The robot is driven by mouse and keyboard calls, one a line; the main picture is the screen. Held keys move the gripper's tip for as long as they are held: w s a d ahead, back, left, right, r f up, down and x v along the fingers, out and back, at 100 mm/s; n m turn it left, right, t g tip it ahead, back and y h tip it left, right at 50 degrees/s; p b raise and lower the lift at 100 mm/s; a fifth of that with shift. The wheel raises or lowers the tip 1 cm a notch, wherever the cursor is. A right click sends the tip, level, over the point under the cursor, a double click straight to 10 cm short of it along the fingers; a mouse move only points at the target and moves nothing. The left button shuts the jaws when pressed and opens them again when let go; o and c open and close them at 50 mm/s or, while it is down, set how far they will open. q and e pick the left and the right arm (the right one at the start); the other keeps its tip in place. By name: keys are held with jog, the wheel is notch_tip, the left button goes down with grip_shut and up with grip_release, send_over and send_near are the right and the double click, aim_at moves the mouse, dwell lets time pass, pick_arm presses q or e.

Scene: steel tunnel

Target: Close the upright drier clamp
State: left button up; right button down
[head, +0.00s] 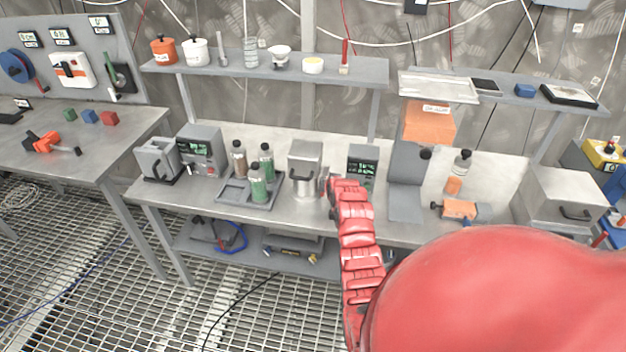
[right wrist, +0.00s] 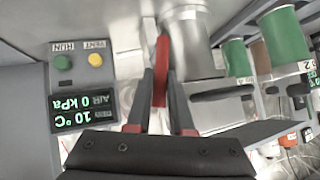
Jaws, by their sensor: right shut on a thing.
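The drier is a steel vessel (head: 305,168) with a black handle, standing on the bench beside a grey control box (head: 363,160). In the right wrist view, a narrow red clamp lever (right wrist: 161,62) stands beside the steel vessel (right wrist: 190,45). My right gripper (right wrist: 160,100) is shut on this lever, with its fingers on both sides of it. In the head view, my right gripper (head: 328,184) is between the vessel and the control box, and my red arm hides most of the clamp. My left gripper is not in view.
A tray (head: 233,190) with several green-labelled bottles stands left of the vessel. The control box (right wrist: 80,85) shows 10 °C and AIR 0 kPa, with green and yellow buttons. A grey stand (head: 406,204) is to the right. A shelf (head: 330,76) runs above the bench.

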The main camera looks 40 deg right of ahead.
jog(key=shift+w+a+f+n+g+h+b, duration=0.2)
jog(key=shift+w+a+n+g+h+b, duration=0.15)
jog(key=shift+n+g+h+b, duration=0.25)
jog(key=shift+a+g, duration=0.1)
jog(key=shift+g, duration=0.2)
jog(key=shift+f, duration=0.1)
jog(key=c, duration=1.2)
grip_release()
jog(key=o, duration=0.4)
jog(key=shift+w, duration=0.15)
jog(key=shift+r, duration=0.2)
